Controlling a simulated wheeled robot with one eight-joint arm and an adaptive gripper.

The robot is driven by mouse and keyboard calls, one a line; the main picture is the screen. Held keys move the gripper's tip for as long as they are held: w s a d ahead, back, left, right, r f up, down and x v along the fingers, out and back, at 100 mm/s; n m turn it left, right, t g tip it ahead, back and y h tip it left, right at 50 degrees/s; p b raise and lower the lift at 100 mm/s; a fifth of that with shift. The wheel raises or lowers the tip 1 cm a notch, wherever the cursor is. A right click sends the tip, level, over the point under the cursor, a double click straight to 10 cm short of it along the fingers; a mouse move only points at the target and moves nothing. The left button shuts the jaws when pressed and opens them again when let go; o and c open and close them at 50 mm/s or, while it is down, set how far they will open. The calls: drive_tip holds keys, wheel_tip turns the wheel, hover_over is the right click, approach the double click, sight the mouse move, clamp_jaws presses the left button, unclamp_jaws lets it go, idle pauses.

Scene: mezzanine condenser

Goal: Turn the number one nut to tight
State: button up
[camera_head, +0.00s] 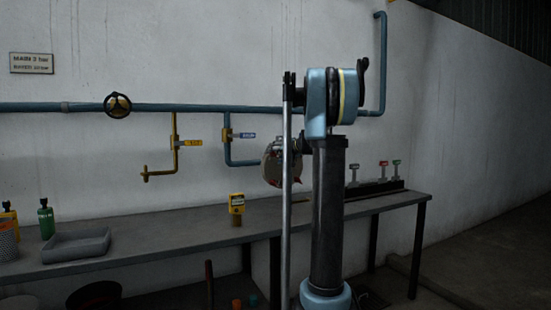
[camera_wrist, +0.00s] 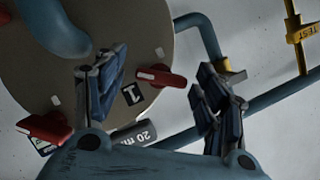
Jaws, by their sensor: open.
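The number one nut appears as a red winged nut (camera_wrist: 162,77) next to a black label "1" (camera_wrist: 131,94), on the rim of a round tan plate (camera_wrist: 75,70) in the wrist view. My gripper (camera_wrist: 163,72) is open, with one finger on each side of the nut; I cannot tell whether either touches it. A second red nut (camera_wrist: 44,127) sits at the lower left of the plate. In the head view the round plate (camera_head: 274,168) is small and partly hidden behind my arm, with red bits at its edge; the gripper is not clear there.
A blue pipe (camera_wrist: 45,25) crosses the plate, and a grey cylinder marked "20" (camera_wrist: 133,134) lies below the nut. A yellow pipe (camera_wrist: 296,40) is at right. In the head view, a workbench (camera_head: 150,255) carries a grey tray (camera_head: 76,246) and a yellow device (camera_head: 237,203).

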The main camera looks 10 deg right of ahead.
drive_tip(key=shift+c, duration=0.2)
drive_tip(key=c, duration=1)
drive_tip(key=m+y, duration=0.1)
drive_tip(key=m, duration=0.1)
drive_tip(key=m+y, duration=0.1)
drive_tip(key=m, duration=0.1)
drive_tip(key=m+y, duration=0.1)
drive_tip(key=m, duration=0.1)
drive_tip(key=shift+d+f+m+t+y, duration=0.2)
drive_tip(key=shift+f+m+t+y, duration=0.05)
drive_tip(key=shift+m+t+y, duration=0.05)
drive_tip(key=m+t+y, duration=0.1)
drive_tip(key=m, duration=0.3)
drive_tip(key=shift+f, duration=0.1)
drive_tip(key=shift+f+m+t, duration=0.1)
drive_tip(key=shift+m+t, duration=0.8)
drive_tip(key=shift+m, duration=1.1)
drive_tip(key=shift+a, duration=0.1)
